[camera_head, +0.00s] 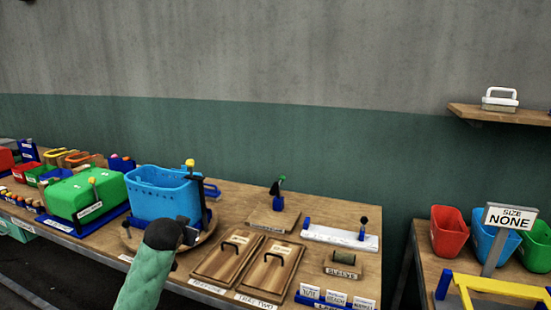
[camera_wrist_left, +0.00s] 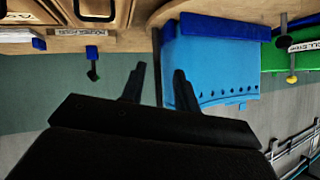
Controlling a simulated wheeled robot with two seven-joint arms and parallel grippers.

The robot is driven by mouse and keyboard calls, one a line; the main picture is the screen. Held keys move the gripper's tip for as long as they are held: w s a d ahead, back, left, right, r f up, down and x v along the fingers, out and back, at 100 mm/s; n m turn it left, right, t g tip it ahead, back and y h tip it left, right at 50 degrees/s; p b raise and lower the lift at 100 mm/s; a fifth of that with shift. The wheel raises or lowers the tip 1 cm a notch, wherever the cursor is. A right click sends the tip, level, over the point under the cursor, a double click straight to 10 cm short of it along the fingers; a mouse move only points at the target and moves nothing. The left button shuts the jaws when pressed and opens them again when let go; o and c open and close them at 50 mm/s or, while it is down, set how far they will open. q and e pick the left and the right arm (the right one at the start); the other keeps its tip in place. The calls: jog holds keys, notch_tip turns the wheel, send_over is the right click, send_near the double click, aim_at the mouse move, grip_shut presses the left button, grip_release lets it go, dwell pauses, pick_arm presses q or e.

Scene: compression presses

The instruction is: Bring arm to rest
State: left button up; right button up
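My left arm, in a green sleeve, reaches up from the bottom of the head view. Its dark gripper (camera_head: 188,232) is in front of the blue perforated bin (camera_head: 162,196) on a round wooden board. In the left wrist view, where the scene appears upside down, the two black fingers (camera_wrist_left: 160,86) stand apart with nothing between them. The blue bin (camera_wrist_left: 212,70) is beyond the fingers to the right; I cannot tell the exact gap. My right gripper is not in view.
The wooden bench holds a green press box (camera_head: 86,193), two handled wooden lids (camera_head: 228,258), a sleeve block (camera_head: 343,264) and small label signs. A second table at right carries coloured bins (camera_head: 449,232) and a "SIZE NONE" sign (camera_head: 510,218). A wall shelf (camera_head: 500,114) is above.

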pick_arm(q)
jog(key=s+d+f+g, duration=0.3)
jog(key=s+f, duration=1)
jog(key=s, duration=0.3)
jog(key=s+d+f+g+h, duration=0.1)
jog(key=s+d+f+g, duration=0.2)
jog(key=s+f, duration=1.1)
jog(key=s+d+f+n+g, duration=0.1)
jog(key=s+d+f+g, duration=0.3)
jog(key=s+f, duration=1)
jog(key=s+d, duration=0.1)
jog(key=s, duration=0.5)
jog(key=shift+f+h, duration=0.2)
jog(key=shift+h, duration=0.1)
jog(key=shift+s+d, duration=0.1)
